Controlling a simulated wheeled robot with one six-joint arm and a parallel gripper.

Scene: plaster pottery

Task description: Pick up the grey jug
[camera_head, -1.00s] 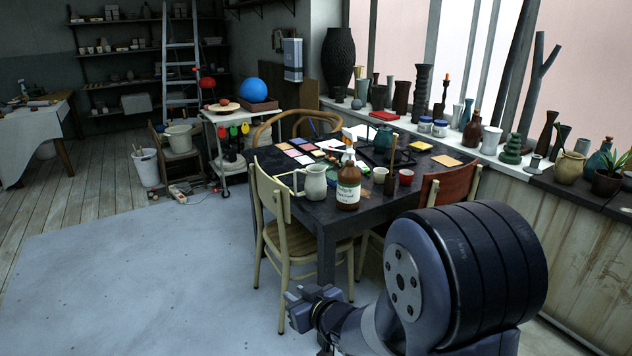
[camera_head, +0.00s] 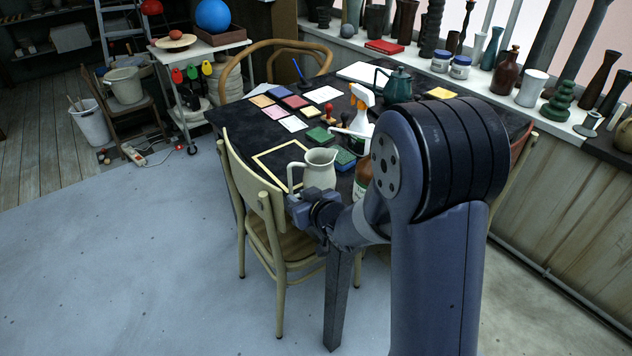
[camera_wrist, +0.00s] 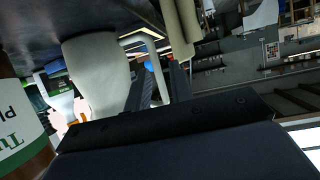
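The grey jug (camera_head: 320,170) stands upright near the front edge of the dark table (camera_head: 240,118), its handle towards the left. My gripper (camera_head: 295,200) is at the table's front edge, just in front of the jug's handle side. The jug's lower part is partly hidden by my wrist. In the wrist view the jug (camera_wrist: 97,75) is close, left of my gripper (camera_wrist: 156,82). The two dark fingers are apart, and the pale handle shows between them. I cannot tell whether they touch it.
A chair (camera_head: 262,205) stands right beside my gripper. Floor is clear at left.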

